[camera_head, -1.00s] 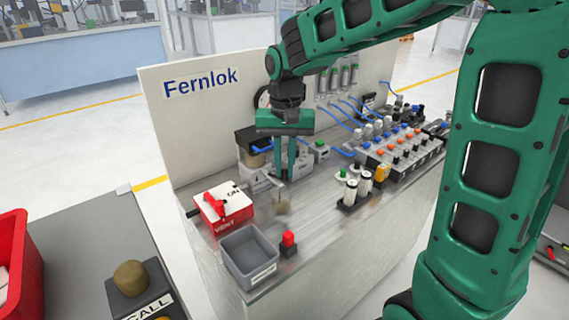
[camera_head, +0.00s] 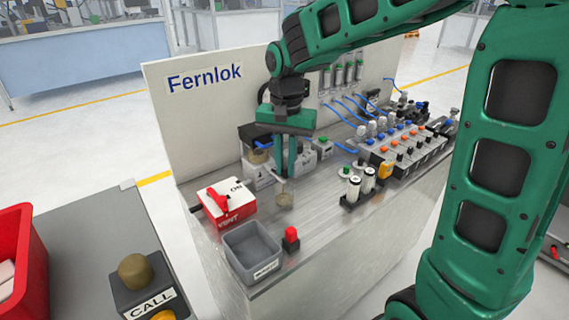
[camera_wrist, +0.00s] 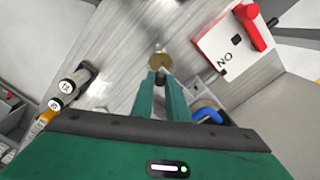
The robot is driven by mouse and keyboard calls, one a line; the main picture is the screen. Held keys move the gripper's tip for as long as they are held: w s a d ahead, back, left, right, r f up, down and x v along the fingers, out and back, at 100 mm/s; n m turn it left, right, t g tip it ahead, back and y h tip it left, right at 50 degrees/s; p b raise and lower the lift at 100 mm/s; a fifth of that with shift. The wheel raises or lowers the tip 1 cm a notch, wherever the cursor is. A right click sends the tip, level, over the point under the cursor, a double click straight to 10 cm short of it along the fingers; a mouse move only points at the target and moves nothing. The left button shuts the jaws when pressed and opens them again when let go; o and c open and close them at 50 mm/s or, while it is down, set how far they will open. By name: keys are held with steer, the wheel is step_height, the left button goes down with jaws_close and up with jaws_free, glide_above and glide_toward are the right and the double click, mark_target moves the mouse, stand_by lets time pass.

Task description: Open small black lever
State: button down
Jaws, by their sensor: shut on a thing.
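My gripper (camera_head: 285,178) points down over the metal bench top, left of its middle, in front of the grey-and-black units. In the wrist view, the two green fingers (camera_wrist: 160,78) are close together, with a small dark piece (camera_wrist: 161,77) between their tips. It looks like the small black lever, but the fingers hide most of it, so I cannot tell its angle. A round tan-brown part (camera_wrist: 160,61) lies just beyond the tips.
A white-and-red box with a red handle (camera_head: 220,200) stands left of my gripper. A grey bin (camera_head: 251,250) and a red-topped button (camera_head: 291,239) are in front. White-capped cylinders (camera_head: 353,190) and a valve row (camera_head: 400,147) stand right. The Fernlok panel (camera_head: 215,110) rises behind.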

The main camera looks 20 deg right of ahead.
mark_target(285, 168)
steer(key=c, duration=1.7)
jaws_free()
steer(key=shift+a, duration=0.1)
step_height(285, 168, up, 11)
steer(key=shift+w+f, duration=0.1)
steer(key=shift+w, duration=0.05)
